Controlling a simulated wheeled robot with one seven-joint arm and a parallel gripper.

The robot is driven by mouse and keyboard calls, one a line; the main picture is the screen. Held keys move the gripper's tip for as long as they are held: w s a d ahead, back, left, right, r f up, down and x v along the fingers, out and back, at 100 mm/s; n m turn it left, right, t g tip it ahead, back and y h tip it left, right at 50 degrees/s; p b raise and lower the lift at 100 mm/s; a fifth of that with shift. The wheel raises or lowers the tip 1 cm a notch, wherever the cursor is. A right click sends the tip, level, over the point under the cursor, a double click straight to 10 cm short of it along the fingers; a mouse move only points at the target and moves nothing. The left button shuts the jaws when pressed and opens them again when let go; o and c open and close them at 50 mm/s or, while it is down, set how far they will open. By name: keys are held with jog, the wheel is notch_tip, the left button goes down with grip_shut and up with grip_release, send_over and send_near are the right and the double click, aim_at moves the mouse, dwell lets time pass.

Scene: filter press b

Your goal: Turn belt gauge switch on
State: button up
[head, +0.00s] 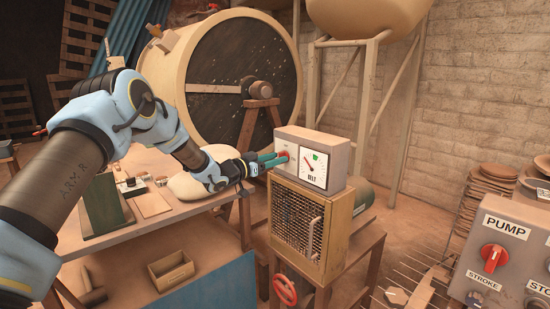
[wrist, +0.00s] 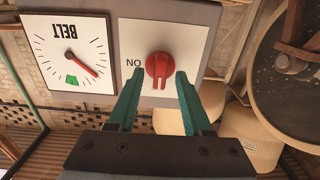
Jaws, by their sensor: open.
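The belt gauge box (head: 340,153) is a grey box on top of a wire-fronted cabinet. Its white dial (head: 314,172), marked BELT, also shows upside down in the wrist view (wrist: 60,52); the red needle points outside the green patch. Beside the dial is a red rotary switch knob (wrist: 160,66) on a white plate, its grip bar upright in the wrist view. In the head view my gripper (head: 276,159) reaches the box from the left.
A red handwheel (head: 285,289) sits below the cabinet. A workbench (head: 150,220) with a pale sack is under my arm. A large drum (head: 240,70) stands behind.

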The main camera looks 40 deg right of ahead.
grip_shut()
dwell(0.4)
